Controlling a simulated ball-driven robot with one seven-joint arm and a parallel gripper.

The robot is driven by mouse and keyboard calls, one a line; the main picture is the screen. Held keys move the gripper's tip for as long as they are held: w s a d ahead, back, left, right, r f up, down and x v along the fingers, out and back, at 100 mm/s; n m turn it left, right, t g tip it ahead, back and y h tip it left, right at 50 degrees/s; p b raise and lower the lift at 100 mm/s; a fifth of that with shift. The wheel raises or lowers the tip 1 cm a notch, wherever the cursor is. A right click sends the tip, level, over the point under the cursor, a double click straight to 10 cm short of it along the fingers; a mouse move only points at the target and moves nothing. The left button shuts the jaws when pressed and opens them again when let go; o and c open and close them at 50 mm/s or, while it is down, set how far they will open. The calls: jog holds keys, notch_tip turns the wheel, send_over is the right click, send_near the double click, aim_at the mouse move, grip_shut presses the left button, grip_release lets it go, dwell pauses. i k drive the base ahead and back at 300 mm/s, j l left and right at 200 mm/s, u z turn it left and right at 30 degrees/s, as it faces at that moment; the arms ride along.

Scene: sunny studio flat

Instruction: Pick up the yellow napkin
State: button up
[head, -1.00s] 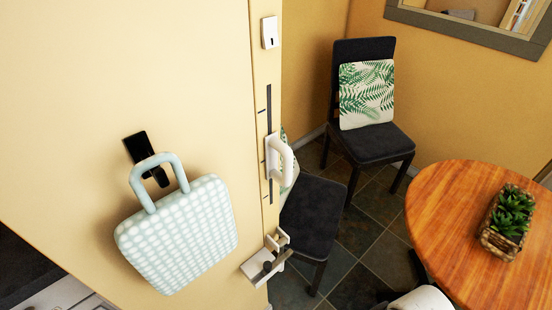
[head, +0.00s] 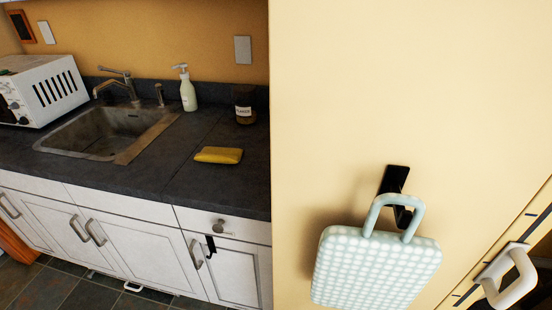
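A yellow napkin (head: 219,155), folded into a flat rectangle, lies on the dark countertop (head: 190,160) to the right of the sink. It is near the counter's right end, close to the cream wall panel. My gripper is not in view, so its place relative to the napkin does not show.
A soap dispenser (head: 187,90) and a dark jar (head: 244,105) stand behind the napkin. The sink (head: 105,130) and a white microwave (head: 45,88) are to the left. A cream wall panel (head: 400,80) with a dotted bag (head: 375,268) on a black hook fills the right.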

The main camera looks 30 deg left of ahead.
aim_at(208, 154)
jog(key=z, duration=1.85)
jog(key=u, duration=3.05)
jog(key=i+j, duration=0.1)
jog(key=j, duration=0.2)
jog(key=i+j, duration=0.1)
jog(key=j, duration=0.15)
jog(key=z, duration=0.05)
